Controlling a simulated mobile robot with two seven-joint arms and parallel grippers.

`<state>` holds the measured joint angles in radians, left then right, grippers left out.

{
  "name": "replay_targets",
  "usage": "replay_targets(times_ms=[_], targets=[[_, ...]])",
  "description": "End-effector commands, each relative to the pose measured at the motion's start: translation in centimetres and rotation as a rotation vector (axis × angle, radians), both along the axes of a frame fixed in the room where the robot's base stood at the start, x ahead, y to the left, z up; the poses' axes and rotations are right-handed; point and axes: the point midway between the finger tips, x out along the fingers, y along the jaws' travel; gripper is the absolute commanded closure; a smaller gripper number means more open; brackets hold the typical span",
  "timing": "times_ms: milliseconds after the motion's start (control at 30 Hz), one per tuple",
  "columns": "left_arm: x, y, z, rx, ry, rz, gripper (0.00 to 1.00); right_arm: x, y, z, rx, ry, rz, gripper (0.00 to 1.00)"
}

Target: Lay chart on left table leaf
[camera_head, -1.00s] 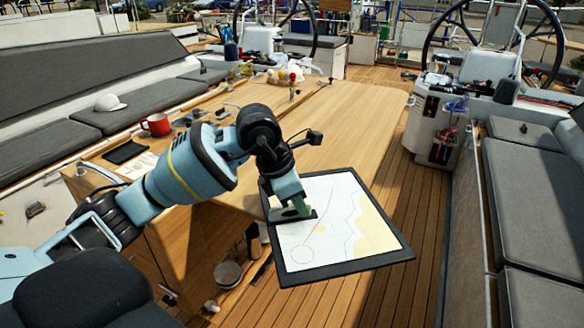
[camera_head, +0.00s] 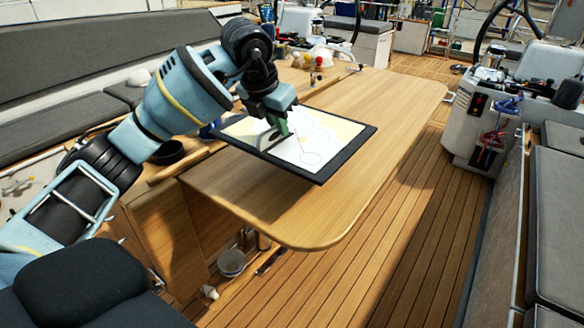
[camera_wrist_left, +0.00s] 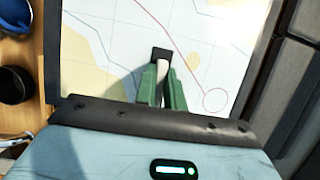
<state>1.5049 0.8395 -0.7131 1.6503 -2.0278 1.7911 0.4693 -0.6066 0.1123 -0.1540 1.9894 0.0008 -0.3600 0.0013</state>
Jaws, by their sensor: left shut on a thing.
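The chart (camera_head: 312,142) is a flat sheet with a black border, pale paper, a tan patch and thin lines. My left gripper (camera_head: 277,140) is shut on it near its left-middle part, from above. In the left wrist view the green fingers (camera_wrist_left: 162,88) close on a pale grip with a dark end on the chart (camera_wrist_left: 110,45). The chart is roughly level over the wooden table leaf (camera_head: 320,215); I cannot tell whether it touches the wood. The arm hides part of the chart's left side. My right gripper is not in view.
A dark bowl (camera_head: 168,152) stands left of the chart and also shows in the left wrist view (camera_wrist_left: 14,86). A blue object (camera_wrist_left: 14,22) is near it. Bare wood lies at the leaf's front and right.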

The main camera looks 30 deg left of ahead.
Motion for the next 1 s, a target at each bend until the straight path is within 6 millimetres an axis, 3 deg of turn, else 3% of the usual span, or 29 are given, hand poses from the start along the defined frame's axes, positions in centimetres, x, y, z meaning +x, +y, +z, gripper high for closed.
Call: replay_targets(times_ms=[300, 667, 1000], targets=[[-0.1, 0.0, -5.0, 0.001, 0.001, -0.001, 1.00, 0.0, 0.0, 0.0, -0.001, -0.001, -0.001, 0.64], [0.0, 0.0, -6.4, 0.001, -0.001, -0.002, 1.00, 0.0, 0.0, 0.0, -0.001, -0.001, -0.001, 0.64], [0.0, 0.0, -9.8, 0.000, -0.002, -0.002, 1.00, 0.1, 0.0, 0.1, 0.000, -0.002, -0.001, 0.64]])
